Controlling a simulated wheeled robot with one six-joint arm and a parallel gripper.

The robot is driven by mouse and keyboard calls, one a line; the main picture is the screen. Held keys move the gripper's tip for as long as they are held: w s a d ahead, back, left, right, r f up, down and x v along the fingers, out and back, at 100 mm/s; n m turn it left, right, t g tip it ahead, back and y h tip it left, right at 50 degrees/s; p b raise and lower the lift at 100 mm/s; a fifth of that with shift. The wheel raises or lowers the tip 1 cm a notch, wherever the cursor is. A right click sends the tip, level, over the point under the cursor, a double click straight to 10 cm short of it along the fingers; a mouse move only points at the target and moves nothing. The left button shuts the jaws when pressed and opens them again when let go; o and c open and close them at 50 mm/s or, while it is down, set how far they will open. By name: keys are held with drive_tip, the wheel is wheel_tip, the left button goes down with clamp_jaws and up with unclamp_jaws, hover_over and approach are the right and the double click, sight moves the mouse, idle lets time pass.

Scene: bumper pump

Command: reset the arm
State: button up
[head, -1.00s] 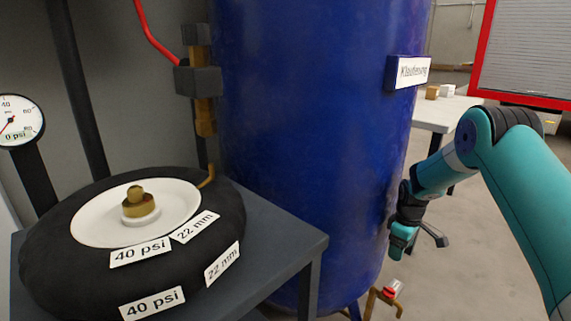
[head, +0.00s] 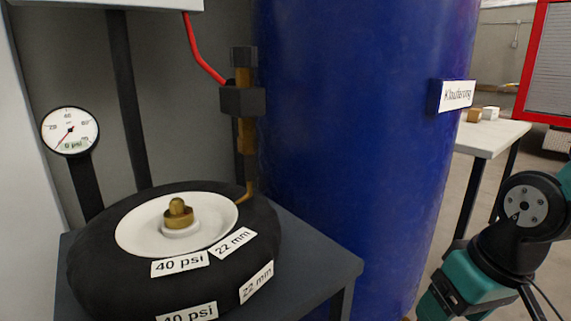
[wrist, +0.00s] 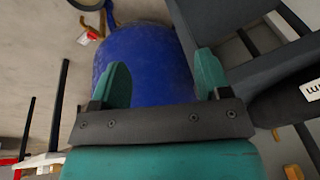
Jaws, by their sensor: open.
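My gripper (wrist: 160,82) shows in the wrist view with its two teal fingers apart and nothing between them. The blue tank (wrist: 150,60) lies beyond the fingers in that view. In the head view my arm is at the lower right, to the right of the blue tank (head: 355,150), and its fingertips are not clearly visible there.
A black wheel (head: 110,270) with a white hub lies on a dark table (head: 325,265) at the left. A gauge (head: 70,130) reading 0 psi stands behind it. A white table (head: 495,138) with small boxes stands at the back right.

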drive_tip(key=s+a+r+n+g+y, duration=0.2)
drive_tip(key=s+a+r+n, duration=0.3)
drive_tip(key=s+a, duration=0.25)
wheel_tip(320, 180, up, 31)
drive_tip(key=p, duration=3.1)
drive_tip(key=shift+d+m, duration=0.25)
drive_tip(key=shift+m, duration=0.05)
